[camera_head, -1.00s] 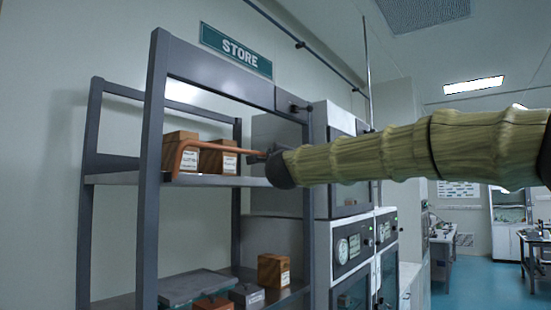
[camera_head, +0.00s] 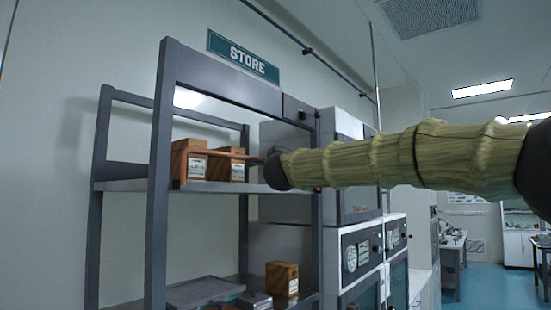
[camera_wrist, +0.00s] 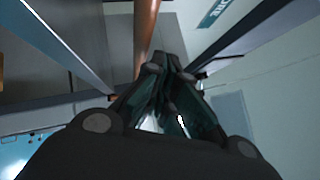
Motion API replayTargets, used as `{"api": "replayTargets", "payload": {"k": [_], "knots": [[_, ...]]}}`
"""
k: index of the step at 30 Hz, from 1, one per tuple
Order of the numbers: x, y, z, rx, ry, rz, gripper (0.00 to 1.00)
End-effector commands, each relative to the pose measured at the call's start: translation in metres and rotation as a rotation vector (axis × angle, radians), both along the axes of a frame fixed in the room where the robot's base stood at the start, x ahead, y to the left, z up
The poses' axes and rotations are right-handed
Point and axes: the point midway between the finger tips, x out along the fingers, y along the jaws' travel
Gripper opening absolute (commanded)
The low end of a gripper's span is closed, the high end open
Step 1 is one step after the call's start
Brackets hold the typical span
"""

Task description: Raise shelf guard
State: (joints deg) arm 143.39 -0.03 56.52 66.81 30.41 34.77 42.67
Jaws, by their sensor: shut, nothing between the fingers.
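The shelf guard is a copper-coloured bar (camera_head: 222,153) with a bent left end. It runs across the front of the upper shelf (camera_head: 130,186), low in front of two wooden boxes. My gripper (camera_head: 262,160) is at the right end of the bar, partly hidden by my wrist. In the wrist view, my gripper (camera_wrist: 165,72) has its dark fingers together, with nothing seen between them. The copper bar (camera_wrist: 145,30) passes just beyond the fingertips; I cannot tell whether they touch it.
The grey rack's front post (camera_head: 160,220) and top beam (camera_head: 225,85) frame the shelf. A knob (camera_head: 302,115) sits at the beam's right end. A wooden box (camera_head: 282,278) and trays are on the lower shelf. White cabinets (camera_head: 365,250) stand close on the right.

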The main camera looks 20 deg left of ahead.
Motion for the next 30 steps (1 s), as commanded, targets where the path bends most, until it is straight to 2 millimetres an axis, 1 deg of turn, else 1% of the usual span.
{"api": "replayTargets", "payload": {"k": [5,8,11,14,15,24,30], "knots": [[0.0,-0.002,0.0,0.0,0.0,0.0,0.0],[-0.002,-0.008,0.001,0.0,-0.001,0.0,0.0],[-0.006,-0.02,0.002,0.001,-0.001,0.0,0.0],[-0.01,-0.036,0.005,0.002,0.0,-0.001,0.0],[-0.015,-0.041,0.006,0.002,0.0,0.0,0.0],[-0.065,-0.053,0.012,0.001,-0.002,0.006,0.0],[-0.09,-0.063,0.018,0.001,-0.002,0.005,0.0]]}}
